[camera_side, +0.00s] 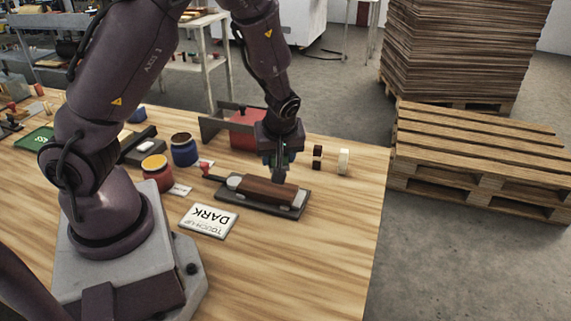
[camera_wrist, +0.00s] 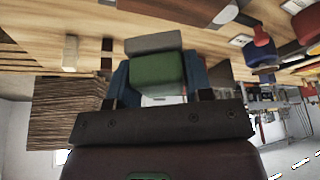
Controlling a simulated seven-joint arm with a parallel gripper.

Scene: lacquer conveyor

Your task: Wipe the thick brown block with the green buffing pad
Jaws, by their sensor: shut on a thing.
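The thick brown block (camera_side: 270,191) lies flat in a dark clamp fixture (camera_side: 289,211) with a red-handled clamp (camera_side: 211,176) at its left end. My gripper (camera_side: 279,173) is over the back right part of the block, pointing down. In the wrist view my gripper (camera_wrist: 158,82) is shut on the green buffing pad (camera_wrist: 158,73), which sits between its blue fingers. The pad has a grey layer (camera_wrist: 153,43) at its far end. In the side view the pad is mostly hidden by the fingers. I cannot tell whether it touches the block.
A small dark block (camera_side: 318,157) and a cream block (camera_side: 343,162) stand right of the fixture. A "DARK" card (camera_side: 208,221) lies in front. Blue (camera_side: 184,150) and red (camera_side: 157,175) jars stand left. A red box (camera_side: 244,133) is behind. The front right tabletop is clear.

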